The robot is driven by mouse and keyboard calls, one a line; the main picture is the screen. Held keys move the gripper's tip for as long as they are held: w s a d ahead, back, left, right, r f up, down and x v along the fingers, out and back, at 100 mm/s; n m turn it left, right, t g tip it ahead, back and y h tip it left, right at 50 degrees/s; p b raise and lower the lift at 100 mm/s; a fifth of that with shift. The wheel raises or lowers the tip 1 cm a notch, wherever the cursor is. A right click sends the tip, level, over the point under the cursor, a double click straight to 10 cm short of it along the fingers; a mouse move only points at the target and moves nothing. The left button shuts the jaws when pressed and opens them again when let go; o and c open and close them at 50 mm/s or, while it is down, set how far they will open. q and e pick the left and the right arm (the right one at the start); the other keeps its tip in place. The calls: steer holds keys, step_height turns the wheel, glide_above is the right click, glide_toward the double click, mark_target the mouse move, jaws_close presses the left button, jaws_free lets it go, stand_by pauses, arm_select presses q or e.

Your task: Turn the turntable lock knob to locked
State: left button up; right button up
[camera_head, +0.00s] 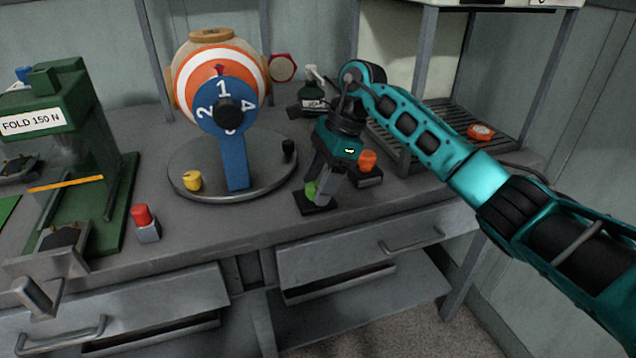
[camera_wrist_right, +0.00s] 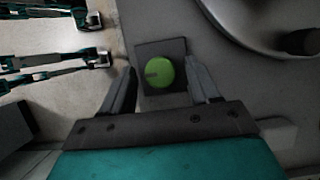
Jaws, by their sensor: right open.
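The turntable (camera_head: 270,183) is a round grey disc on the bench, carrying a blue stand with a numbered dial and an orange-and-white striped ball. The lock knob is a green round knob on a dark square base; it shows in the right wrist view (camera_wrist_right: 160,72) and partly in the head view (camera_head: 310,190). A brown mark lies on the knob's left part in the wrist view. My right gripper (camera_wrist_right: 160,78) points down over the knob, open, with one finger on either side and visible gaps. My left gripper is not in view.
A yellow knob (camera_head: 192,180) and a black knob (camera_head: 288,147) stand on the turntable. A red button (camera_head: 141,215) and an orange button (camera_head: 368,160) are on the bench. A green press (camera_head: 70,130) stands left, a shelf rack (camera_head: 440,130) right.

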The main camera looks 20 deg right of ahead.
steer(key=shift+a+f, duration=0.1)
steer(key=shift+f, duration=0.1)
steer(key=c, duration=1)
